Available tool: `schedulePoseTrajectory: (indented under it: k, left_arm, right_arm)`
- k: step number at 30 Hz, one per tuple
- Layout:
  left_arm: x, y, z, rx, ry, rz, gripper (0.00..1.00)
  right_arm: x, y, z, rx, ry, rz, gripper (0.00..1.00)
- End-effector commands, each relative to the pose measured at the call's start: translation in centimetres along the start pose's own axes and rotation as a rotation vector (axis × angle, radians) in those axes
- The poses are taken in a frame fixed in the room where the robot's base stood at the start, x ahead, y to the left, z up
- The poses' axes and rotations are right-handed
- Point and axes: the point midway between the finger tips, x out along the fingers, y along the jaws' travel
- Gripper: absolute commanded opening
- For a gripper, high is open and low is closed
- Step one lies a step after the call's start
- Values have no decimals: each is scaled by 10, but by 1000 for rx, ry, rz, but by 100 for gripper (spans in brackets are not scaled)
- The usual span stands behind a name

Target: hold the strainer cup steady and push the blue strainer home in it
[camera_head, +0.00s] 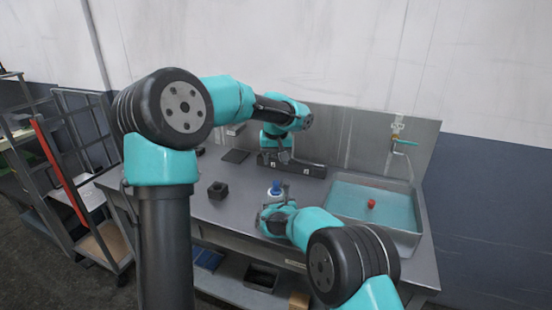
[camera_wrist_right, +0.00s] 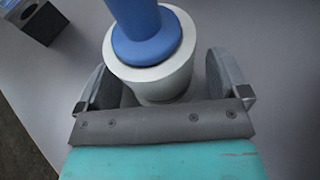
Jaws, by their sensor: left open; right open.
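The white strainer cup (camera_wrist_right: 178,75) stands upright on the metal counter. The blue strainer (camera_wrist_right: 140,30) is in the cup's mouth, with its flange near the rim and its handle rising out of the right wrist view; how deep it sits I cannot tell. It also shows small in the head view (camera_head: 276,187). My right gripper (camera_wrist_right: 160,66) is open, with a finger on each side of the cup and visible gaps. In the head view it is low, just in front of the cup (camera_head: 275,206). My left gripper (camera_head: 284,157) is open above and behind the cup, apart from it.
A dark square block with a hole (camera_head: 218,190) stands on the counter to the left. A sink basin (camera_head: 410,228) with a red object (camera_head: 371,203) is at right. A dark long box (camera_head: 310,169) lies behind the cup. The counter between block and cup is clear.

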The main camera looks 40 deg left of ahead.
Motion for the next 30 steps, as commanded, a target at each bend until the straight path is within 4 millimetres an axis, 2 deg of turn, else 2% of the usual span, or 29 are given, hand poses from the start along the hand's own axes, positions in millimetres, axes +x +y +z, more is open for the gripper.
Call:
schedulePoseTrajectory:
  k: [8,30]
  left_arm:
    - [0,0,0,0,0,0,54]
    - [0,0,0,0,0,0,54]
  right_arm:
    - [-16,0,3,-1,-2,0,94]
    - [-113,0,1,0,0,0,94]
